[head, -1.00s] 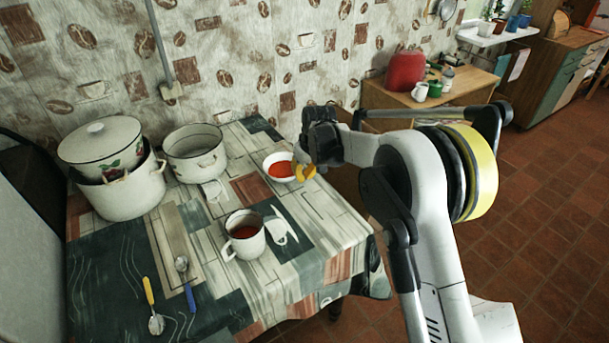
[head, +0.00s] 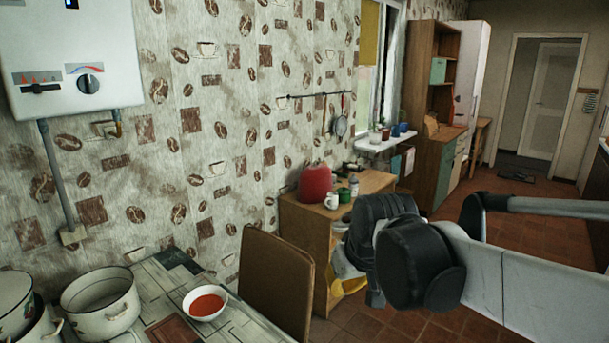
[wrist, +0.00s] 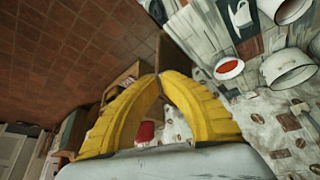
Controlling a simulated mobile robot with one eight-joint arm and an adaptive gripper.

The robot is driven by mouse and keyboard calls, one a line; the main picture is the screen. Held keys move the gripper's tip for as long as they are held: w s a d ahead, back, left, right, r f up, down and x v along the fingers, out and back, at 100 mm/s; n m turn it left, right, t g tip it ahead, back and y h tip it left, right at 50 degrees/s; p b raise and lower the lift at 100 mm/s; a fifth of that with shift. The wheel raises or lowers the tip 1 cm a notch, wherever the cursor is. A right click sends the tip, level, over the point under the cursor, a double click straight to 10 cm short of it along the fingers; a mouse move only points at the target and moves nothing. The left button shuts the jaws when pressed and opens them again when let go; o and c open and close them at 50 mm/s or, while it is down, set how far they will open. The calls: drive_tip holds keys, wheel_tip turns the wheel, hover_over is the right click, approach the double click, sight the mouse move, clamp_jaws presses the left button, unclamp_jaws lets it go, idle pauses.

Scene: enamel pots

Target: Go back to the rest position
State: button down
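My gripper (head: 345,278) is at the right of the head view, raised and clear of the table, partly hidden behind my own dark wrist. In the wrist view its two yellow fingers (wrist: 159,76) meet at the tips with nothing between them. A white bowl of red soup (head: 205,306) stands on the table, left of my gripper and apart from it. The bowl also shows in the wrist view (wrist: 229,71).
An open enamel pot (head: 100,308) stands left of the bowl. A brown chair back (head: 277,285) rises at the table's edge. Behind it, a wooden cabinet (head: 305,222) holds a red container (head: 314,185) and a white mug (head: 332,202). Tiled floor lies open to the right.

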drive_tip(key=s+d+f+m+t, duration=0.1)
drive_tip(key=s+d+f, duration=0.1)
drive_tip(key=s+d, duration=0.3)
drive_tip(key=s+d+f+m+h, duration=0.1)
drive_tip(key=s+d, duration=0.5)
drive_tip(key=s, duration=0.6)
drive_tip(key=shift+s+f+m+t, duration=0.15)
drive_tip(key=shift+f+m+t, duration=0.25)
drive_tip(key=shift+f+m, duration=0.35)
drive_tip(key=shift+r, duration=0.1)
